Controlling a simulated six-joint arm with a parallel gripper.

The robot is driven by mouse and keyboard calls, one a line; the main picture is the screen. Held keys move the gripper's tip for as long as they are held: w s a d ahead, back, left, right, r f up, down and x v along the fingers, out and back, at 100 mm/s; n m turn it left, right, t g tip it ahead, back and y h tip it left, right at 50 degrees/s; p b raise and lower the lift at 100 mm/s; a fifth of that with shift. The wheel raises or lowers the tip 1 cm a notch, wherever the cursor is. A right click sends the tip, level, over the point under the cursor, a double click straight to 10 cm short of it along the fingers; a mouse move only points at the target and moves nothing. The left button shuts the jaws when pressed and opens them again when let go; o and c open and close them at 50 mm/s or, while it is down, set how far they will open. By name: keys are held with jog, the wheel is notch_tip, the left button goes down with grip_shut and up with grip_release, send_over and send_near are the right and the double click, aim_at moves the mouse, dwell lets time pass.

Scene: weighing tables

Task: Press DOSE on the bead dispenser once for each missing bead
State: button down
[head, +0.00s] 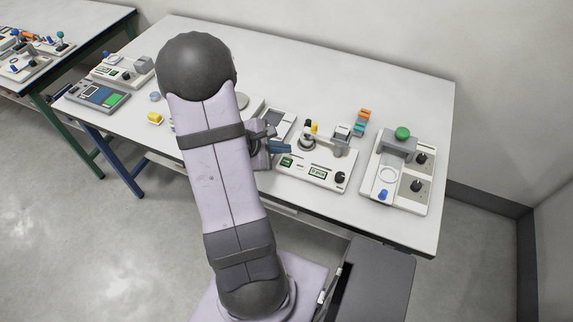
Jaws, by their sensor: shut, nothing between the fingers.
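My gripper (287,149) is at the middle of the white table, its dark blue fingers pointing right, shut and empty. It is over or beside the left end of a white instrument (318,174) with small green displays and a black knob. I cannot tell whether it touches it. To the right stands a white unit (377,171) with a grey hood, a green domed button (403,133), a white ring, a blue knob and black knobs. No DOSE label is readable, so I cannot tell which unit is the bead dispenser. No beads can be made out.
Orange and teal blocks (362,122) stand behind the instrument. A grey tray (277,121) lies behind my gripper. At the left are a blue-grey device (98,96), a white unit (124,71) and a yellow item (155,118). My arm hides part of the table. The back right is clear.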

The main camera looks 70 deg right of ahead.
jog(key=shift+f+b, duration=1.15)
jog(key=shift+f, duration=0.2)
jog(key=shift+f+b, duration=0.8)
jog(key=shift+b, duration=0.3)
dwell(1.8)
jog(key=shift+r, duration=0.15)
jog(key=shift+r+p, duration=0.5)
jog(key=shift+r, duration=0.2)
dwell(0.3)
jog(key=shift+r+p, duration=1.85)
jog(key=shift+r, duration=0.6)
